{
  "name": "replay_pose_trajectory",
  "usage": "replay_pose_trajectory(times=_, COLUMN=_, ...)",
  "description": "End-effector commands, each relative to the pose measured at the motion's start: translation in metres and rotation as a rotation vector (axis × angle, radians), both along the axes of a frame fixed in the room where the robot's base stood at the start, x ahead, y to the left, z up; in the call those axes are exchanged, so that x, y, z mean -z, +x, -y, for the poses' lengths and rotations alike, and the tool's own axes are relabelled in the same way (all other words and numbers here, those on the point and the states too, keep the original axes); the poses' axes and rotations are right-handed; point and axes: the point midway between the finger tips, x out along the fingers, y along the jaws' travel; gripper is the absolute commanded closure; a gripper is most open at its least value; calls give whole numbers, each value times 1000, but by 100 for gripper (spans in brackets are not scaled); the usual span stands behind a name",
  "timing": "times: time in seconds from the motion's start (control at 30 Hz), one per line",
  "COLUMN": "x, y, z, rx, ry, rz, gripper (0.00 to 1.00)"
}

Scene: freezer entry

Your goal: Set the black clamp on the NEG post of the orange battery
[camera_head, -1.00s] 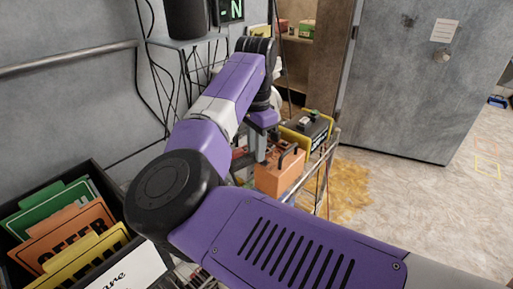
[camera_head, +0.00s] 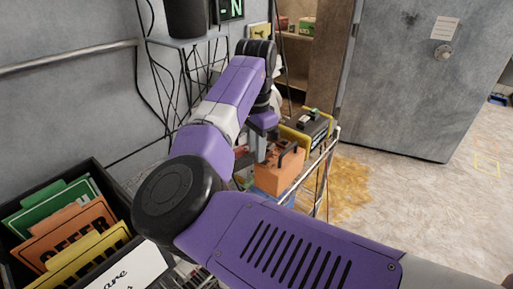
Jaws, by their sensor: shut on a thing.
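The orange battery (camera_head: 279,180) stands upright on a wire cart beyond my forearm, with a dark handle on top. My gripper (camera_head: 258,152) points down at the battery's left top edge, close to or touching it; I cannot tell which. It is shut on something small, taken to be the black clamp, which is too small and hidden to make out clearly. The NEG post and its marking cannot be made out at this size.
A black and yellow unit (camera_head: 308,128) stands right behind the battery, with the cart's metal rail (camera_head: 325,152) at the right. A black bin (camera_head: 22,262) of coloured signs is at left. A grey door (camera_head: 405,85) and open floor lie to the right.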

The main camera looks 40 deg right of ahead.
Motion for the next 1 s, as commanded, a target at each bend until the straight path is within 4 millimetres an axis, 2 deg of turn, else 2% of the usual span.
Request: replay_pose_trajectory(times=1.0, x=20, y=0, z=0, rx=0, ry=0, rz=1, gripper=100)
